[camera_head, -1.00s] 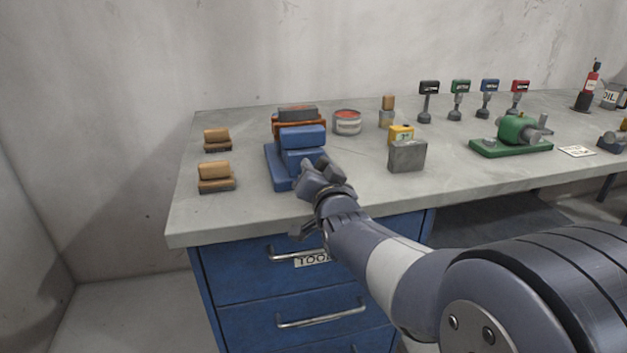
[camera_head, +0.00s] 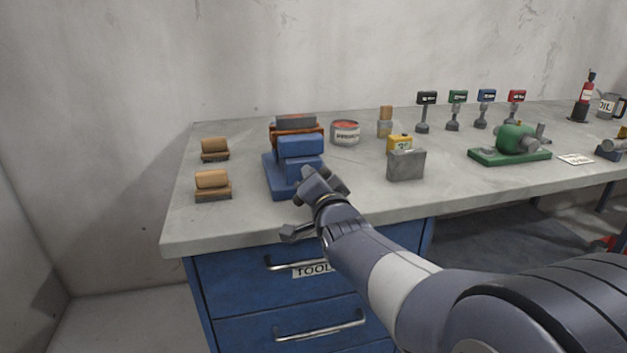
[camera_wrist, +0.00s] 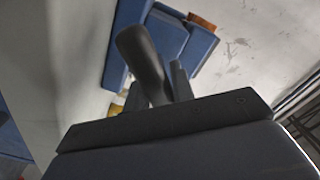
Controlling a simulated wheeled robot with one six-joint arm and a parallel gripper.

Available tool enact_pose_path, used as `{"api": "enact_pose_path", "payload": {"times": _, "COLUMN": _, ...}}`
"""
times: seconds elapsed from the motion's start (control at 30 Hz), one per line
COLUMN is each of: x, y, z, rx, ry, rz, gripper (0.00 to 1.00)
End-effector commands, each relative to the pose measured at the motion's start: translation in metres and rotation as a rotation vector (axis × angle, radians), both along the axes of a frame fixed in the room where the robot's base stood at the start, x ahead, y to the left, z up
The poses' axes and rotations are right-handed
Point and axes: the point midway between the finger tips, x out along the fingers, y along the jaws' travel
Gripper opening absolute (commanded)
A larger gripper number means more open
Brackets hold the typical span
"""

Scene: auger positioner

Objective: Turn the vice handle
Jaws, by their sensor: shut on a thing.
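The blue vice (camera_head: 298,146) stands near the front left of the bench, with an orange and dark grey part at its back. It also shows in the wrist view (camera_wrist: 125,25), at the top. My gripper (camera_head: 319,184) is at the front right of the vice, over the bench's front edge. In the wrist view my gripper (camera_wrist: 160,82) is shut on the vice handle, close to the vice's blue body.
Two wood-topped blocks (camera_head: 213,180) lie left of the vice. A grey block (camera_head: 406,164), a yellow item (camera_head: 399,143) and a red-topped can (camera_head: 345,132) stand to its right. A green machine (camera_head: 515,144) is farther right. Blue drawers (camera_head: 270,285) are below the bench top.

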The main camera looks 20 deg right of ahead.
Motion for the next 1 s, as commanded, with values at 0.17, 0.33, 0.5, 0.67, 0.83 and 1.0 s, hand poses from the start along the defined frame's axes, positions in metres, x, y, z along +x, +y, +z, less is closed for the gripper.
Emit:
{"api": "enact_pose_path", "payload": {"times": 0.17, "x": 0.0, "y": -0.001, "z": -0.001, "rx": 0.003, "ry": 0.002, "rz": -0.003, "gripper": 0.27}}
{"api": "enact_pose_path", "payload": {"times": 0.33, "x": 0.0, "y": -0.001, "z": -0.001, "rx": 0.001, "ry": 0.002, "rz": -0.002, "gripper": 0.41}}
{"api": "enact_pose_path", "payload": {"times": 0.5, "x": 0.0, "y": 0.0, "z": -0.001, "rx": 0.0, "ry": 0.002, "rz": -0.001, "gripper": 0.44}}
{"api": "enact_pose_path", "payload": {"times": 0.67, "x": -0.002, "y": 0.0, "z": 0.0, "rx": 0.0, "ry": 0.001, "rz": -0.001, "gripper": 0.44}}
{"api": "enact_pose_path", "payload": {"times": 0.83, "x": -0.018, "y": 0.0, "z": 0.001, "rx": -0.001, "ry": -0.001, "rz": -0.001, "gripper": 0.44}}
{"api": "enact_pose_path", "payload": {"times": 1.0, "x": -0.047, "y": -0.001, "z": 0.002, "rx": -0.001, "ry": -0.001, "rz": -0.002, "gripper": 0.44}}
